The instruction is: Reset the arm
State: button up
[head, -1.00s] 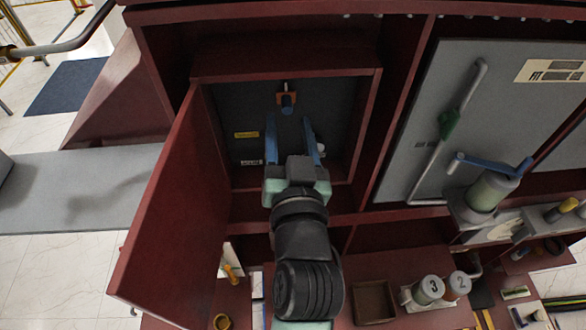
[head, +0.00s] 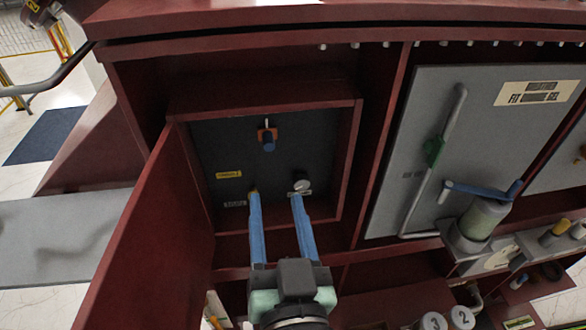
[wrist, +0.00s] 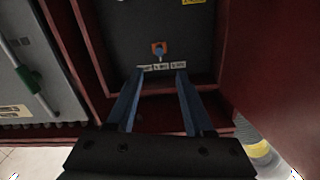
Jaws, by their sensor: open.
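My gripper (head: 274,193) is open and empty, its two blue fingers spread apart. In the head view it lies before the lower part of an open dark-red cabinet box (head: 349,150). Inside the box, on a dark panel (head: 325,140), an orange fitting with a blue knob (head: 268,140) sits above the fingertips, apart from them. A round silver knob (head: 302,181) is close by the right fingertip; whether they touch is unclear. In the wrist view the fingers (wrist: 159,72) point toward the panel, with the orange and blue knob (wrist: 159,50) beyond them.
The box's red door (head: 150,240) stands open on the left. A grey door with a handle (head: 445,150) is on the right, with a blue lever (head: 482,190) on a green cylinder (head: 480,218). Numbered cylinders (head: 432,321) stand at the lower right.

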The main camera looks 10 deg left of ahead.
jog(key=w+d+r+t, duration=0.1)
jog(key=r, duration=0.5)
jog(key=w+d+r+t+h, duration=0.1)
jog(key=r+t, duration=0.1)
jog(key=r, duration=0.4)
jog(key=w+d+r+t+h, duration=0.1)
jog(key=w+d+r+t, duration=0.1)
jog(key=r, duration=0.3)
jog(key=shift+d+r, duration=0.1)
jog(key=shift+r, duration=0.3)
jog(key=s+d+r+m+t+h, duration=0.1)
jog(key=s+d+r+t+h, duration=0.1)
jog(key=r, duration=0.6)
jog(key=s+d+r+m+t+h, duration=0.1)
jog(key=s+d+r+t+h, duration=0.1)
jog(key=r, duration=0.7)
jog(key=shift+s+d+r+t+h, duration=0.25)
jog(key=shift+s+d+t+h, duration=0.2)
jog(key=shift+t, duration=0.45)
jog(key=shift+a, duration=0.15)
